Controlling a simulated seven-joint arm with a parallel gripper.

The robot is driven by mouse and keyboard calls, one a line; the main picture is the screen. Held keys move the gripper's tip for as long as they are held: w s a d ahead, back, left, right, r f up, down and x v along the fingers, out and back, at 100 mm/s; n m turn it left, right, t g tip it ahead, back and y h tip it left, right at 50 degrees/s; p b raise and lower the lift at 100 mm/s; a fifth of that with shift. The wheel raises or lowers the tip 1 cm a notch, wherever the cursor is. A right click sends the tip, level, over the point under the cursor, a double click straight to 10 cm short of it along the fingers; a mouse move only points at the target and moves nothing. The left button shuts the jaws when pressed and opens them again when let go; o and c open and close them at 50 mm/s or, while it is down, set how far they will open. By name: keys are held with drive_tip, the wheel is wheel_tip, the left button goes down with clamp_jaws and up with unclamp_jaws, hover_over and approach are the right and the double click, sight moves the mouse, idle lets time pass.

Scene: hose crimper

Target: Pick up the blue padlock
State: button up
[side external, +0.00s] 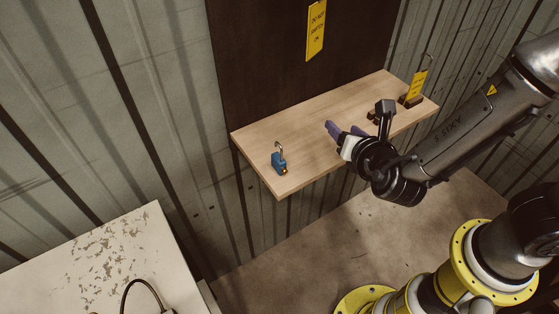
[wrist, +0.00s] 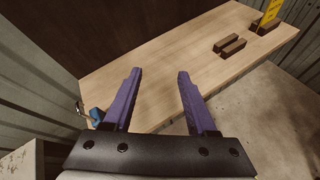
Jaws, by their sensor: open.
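The blue padlock (side external: 280,164) stands near the left end of the wooden shelf (side external: 315,154), with its silver shackle upward. In the wrist view the padlock (wrist: 96,116) shows at the left, partly hidden behind my gripper's left finger and mount. My gripper (side external: 345,128) has purple fingers, spread apart and empty. It is over the middle of the shelf, to the right of the padlock and apart from it. In the wrist view my gripper (wrist: 157,75) points across the shelf, with bare wood between its fingers.
Dark brown blocks (wrist: 230,46) lie on the shelf's right part. A yellow tag (side external: 417,86) stands at its right end. A dark panel with a yellow sign (side external: 316,30) rises behind the shelf. A worn white surface (side external: 105,260) is at the lower left. The shelf around the padlock is clear.

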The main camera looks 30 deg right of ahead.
sight(284, 167)
drive_tip(key=a+f+n+y, duration=0.1)
drive_tip(key=a+f+n, duration=0.1)
drive_tip(key=a, duration=0.2)
drive_tip(key=a+f+n+t+y, duration=0.1)
drive_tip(key=a+f+n+y, duration=0.1)
drive_tip(key=a+n, duration=0.1)
drive_tip(key=s+a+f+n+y, duration=0.1)
drive_tip(key=a+f+n+y, duration=0.1)
drive_tip(key=a+n, duration=0.1)
drive_tip(key=shift+s+a+f+t, duration=0.15)
drive_tip(key=shift+a+t, duration=0.25)
drive_tip(key=shift+a, duration=0.5)
drive_tip(key=shift+x, duration=3.5)
clamp_jaws()
